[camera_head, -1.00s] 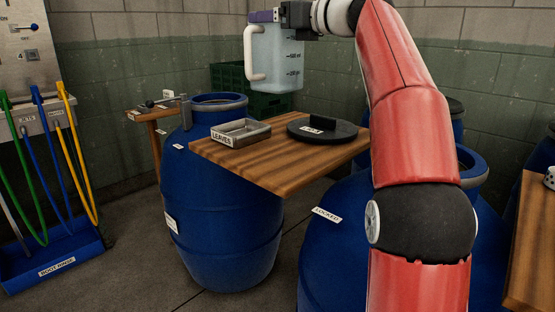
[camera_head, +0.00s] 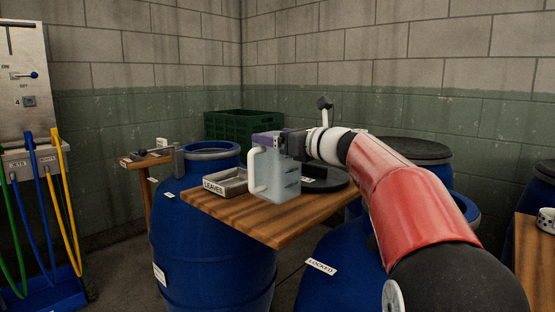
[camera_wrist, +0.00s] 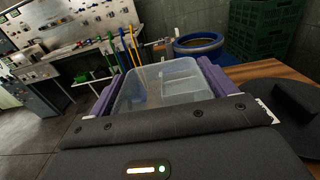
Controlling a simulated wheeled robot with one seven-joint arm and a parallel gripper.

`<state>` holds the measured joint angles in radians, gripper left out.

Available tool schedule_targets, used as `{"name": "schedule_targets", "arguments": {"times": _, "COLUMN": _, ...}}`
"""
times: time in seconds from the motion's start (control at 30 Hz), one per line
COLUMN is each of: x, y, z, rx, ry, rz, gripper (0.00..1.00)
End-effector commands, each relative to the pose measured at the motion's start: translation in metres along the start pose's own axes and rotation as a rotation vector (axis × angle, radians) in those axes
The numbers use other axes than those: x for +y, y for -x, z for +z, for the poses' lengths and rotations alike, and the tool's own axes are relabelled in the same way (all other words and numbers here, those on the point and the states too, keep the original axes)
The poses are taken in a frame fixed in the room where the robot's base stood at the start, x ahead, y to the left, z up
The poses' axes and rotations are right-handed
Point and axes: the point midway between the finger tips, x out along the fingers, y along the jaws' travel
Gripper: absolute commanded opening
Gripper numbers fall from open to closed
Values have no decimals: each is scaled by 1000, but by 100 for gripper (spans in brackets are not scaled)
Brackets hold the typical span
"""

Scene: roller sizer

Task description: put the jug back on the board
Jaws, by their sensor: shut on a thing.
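The translucent pale jug (camera_head: 284,180) with a white handle on its left is held upright by my gripper (camera_head: 270,140). In the wrist view the purple fingers sit on both sides of the open jug (camera_wrist: 165,88). The wooden board (camera_head: 270,226) lies across the blue barrels. The jug's base shows against the board's middle, between the metal tray and the black disc. I cannot tell whether the base touches the wood.
A metal tray labelled LEAVES (camera_head: 228,182) sits on the board's left. A black round lid (camera_head: 335,182) is on its right, partly behind my arm. A green crate (camera_head: 230,124) stands behind. The board's front part is bare.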

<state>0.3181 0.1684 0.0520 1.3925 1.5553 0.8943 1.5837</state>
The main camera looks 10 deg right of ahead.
Motion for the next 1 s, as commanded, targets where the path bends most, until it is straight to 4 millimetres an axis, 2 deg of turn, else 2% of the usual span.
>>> {"name": "schedule_targets", "arguments": {"times": 0.37, "x": 0, "y": 0, "z": -45, "rx": 1, "ry": -1, "rz": 0, "gripper": 15}}
{"name": "schedule_targets", "arguments": {"times": 0.8, "x": 0, "y": 0, "z": -52, "rx": 0, "ry": 0, "rz": 0, "gripper": 15}}
{"name": "schedule_targets", "arguments": {"times": 0.83, "x": 0, "y": 0, "z": -50, "rx": 0, "ry": 0, "rz": 0, "gripper": 87}}
{"name": "schedule_targets", "arguments": {"times": 0.93, "x": 0, "y": 0, "z": -50, "rx": 0, "ry": 0, "rz": 0, "gripper": 100}}
{"name": "schedule_targets", "arguments": {"times": 1.0, "x": 0, "y": 0, "z": -50, "rx": 0, "ry": 0, "rz": 0, "gripper": 100}}
